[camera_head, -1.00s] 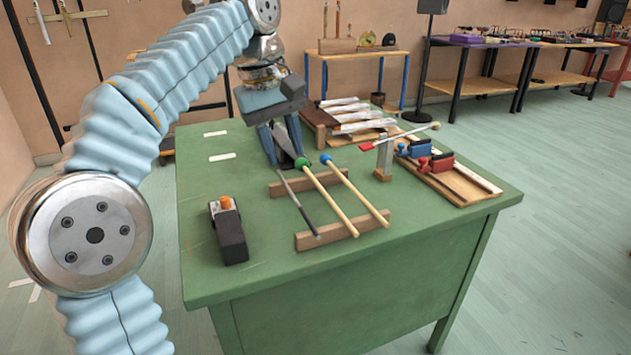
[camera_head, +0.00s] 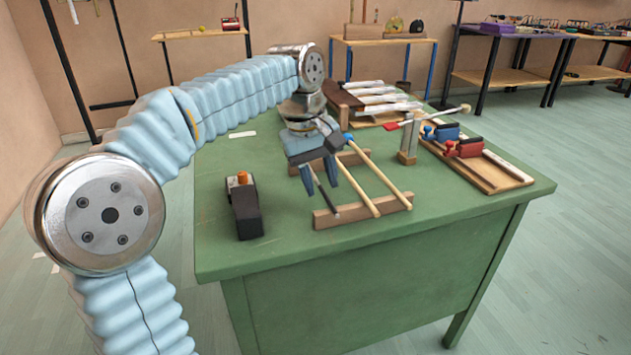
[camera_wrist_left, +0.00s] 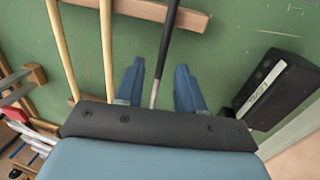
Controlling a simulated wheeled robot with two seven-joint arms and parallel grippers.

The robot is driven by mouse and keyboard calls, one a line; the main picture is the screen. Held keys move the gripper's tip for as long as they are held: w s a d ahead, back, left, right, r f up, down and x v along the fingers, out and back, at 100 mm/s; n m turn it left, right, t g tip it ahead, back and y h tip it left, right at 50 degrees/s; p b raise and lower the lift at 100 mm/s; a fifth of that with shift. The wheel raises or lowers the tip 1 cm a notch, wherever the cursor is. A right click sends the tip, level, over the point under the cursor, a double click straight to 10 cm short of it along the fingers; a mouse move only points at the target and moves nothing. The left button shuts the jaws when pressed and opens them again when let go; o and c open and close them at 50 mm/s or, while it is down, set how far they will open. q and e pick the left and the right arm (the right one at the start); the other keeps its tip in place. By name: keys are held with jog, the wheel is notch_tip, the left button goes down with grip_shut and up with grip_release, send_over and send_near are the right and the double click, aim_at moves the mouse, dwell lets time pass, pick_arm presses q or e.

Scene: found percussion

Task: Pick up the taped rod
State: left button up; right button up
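The taped rod, thin and dark with a pale metallic end, (camera_head: 326,194) lies across two wooden rests at the left of two wooden mallets. It also shows in the left wrist view (camera_wrist_left: 169,45), running between my fingers. My left gripper (camera_head: 320,181) is open over the rod, one finger on each side; in the left wrist view the fingers (camera_wrist_left: 159,66) stand apart with a gap to the rod on both sides. I cannot tell how far above the rod the fingertips are. The rod's far part is hidden by the gripper in the head view. My right gripper is not in view.
The mallets (camera_head: 381,176) lie close at the right of the rod on the front rest (camera_head: 362,210). A black block with an orange knob (camera_head: 247,212) stands at the left. A post with a red-tipped stick (camera_head: 408,142) and a wooden tray (camera_head: 500,180) are at the right.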

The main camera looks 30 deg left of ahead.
pick_arm(q)
jog(key=shift+f, duration=0.1)
jog(key=shift+c, duration=0.3)
grip_shut()
